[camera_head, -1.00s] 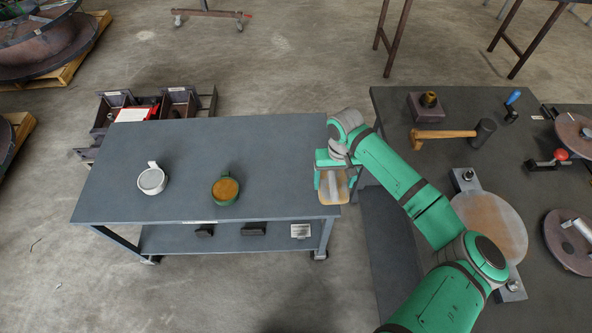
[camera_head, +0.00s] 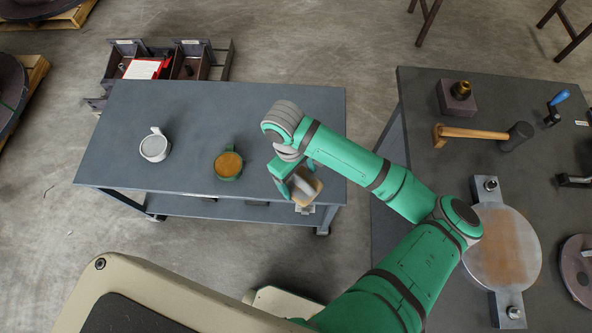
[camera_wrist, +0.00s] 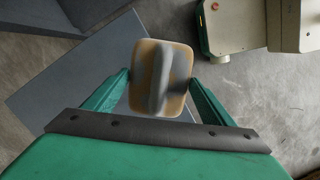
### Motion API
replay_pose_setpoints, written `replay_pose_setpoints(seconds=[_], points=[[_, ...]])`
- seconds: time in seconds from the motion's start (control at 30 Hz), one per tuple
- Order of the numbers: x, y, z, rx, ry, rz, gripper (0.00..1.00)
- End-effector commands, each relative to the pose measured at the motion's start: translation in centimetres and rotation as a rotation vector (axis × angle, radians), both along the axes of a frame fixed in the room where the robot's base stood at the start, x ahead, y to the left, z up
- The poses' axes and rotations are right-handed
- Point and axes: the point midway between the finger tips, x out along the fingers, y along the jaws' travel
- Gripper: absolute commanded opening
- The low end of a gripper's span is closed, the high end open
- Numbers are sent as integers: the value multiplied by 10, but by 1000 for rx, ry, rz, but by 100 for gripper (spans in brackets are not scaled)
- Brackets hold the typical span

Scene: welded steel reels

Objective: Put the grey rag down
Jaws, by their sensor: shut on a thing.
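My gripper (camera_head: 298,184) is shut on the rag (camera_head: 310,190), held near the front right edge of the blue-grey cart table (camera_head: 275,115). In the wrist view the rag (camera_wrist: 146,78) is a rounded pad with tan, stained borders and a grey ridge along its middle, between the two green fingers (camera_wrist: 158,92). In that view the cart top lies to the left and bare floor to the right. The height of the rag above the cart, and whether it is over the top or past its edge, I cannot tell.
A white-grey mug (camera_head: 154,147) and a green mug with brown contents (camera_head: 228,165) stand on the cart. The cart's middle and back right are clear. A dark bench (camera_head: 420,120) on the right holds a hammer (camera_head: 475,133) and a round plate (camera_head: 505,250). Bins (camera_head: 190,62) stand behind the cart.

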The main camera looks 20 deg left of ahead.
Motion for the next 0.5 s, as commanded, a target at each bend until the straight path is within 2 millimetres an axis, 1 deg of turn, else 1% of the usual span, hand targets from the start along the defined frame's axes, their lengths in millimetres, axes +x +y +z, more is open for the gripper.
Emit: replay_pose_setpoints(seconds=[0.03,0.1,0.2,0.23,0.3,0.37,0.5], points=[[-18,6,4,-3,4,80,42],[-35,9,7,-10,9,162,42],[-51,10,11,-17,13,236,42],[-53,11,11,-18,14,249,42],[-52,13,10,-20,15,269,42],[-46,16,7,-20,15,275,42],[-19,23,-6,-22,16,275,42]])
